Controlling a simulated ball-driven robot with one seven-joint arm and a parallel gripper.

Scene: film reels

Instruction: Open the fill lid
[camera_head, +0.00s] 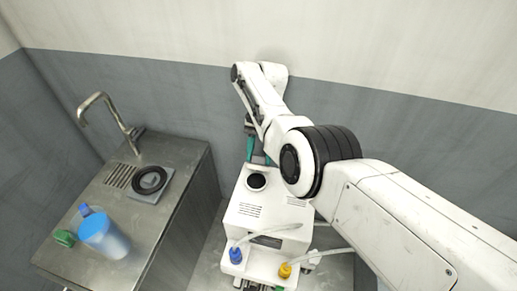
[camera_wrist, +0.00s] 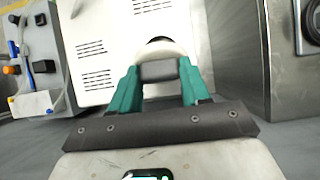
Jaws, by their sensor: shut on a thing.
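The white machine (camera_head: 246,212) stands on the floor area at the centre of the head view. A dark round fill opening (camera_head: 256,181) shows on its top. In the wrist view, the opening is a dark patch (camera_wrist: 159,40) just beyond a pale rounded piece that looks like the fill lid (camera_wrist: 176,50). My gripper (camera_wrist: 158,72) has its teal fingers on either side of a grey block at the near edge of this piece and is shut on it. In the head view my gripper (camera_head: 258,157) is at the back edge of the machine top. The lid's exact tilt is unclear.
A metal sink counter (camera_head: 180,160) with a tap stands at left, holding a blue cup (camera_head: 104,238), a green item (camera_head: 64,238) and a black reel (camera_head: 149,180). Blue (camera_head: 236,255) and yellow (camera_head: 285,270) capped fittings with tubes sit at the machine's front. A wall is close behind.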

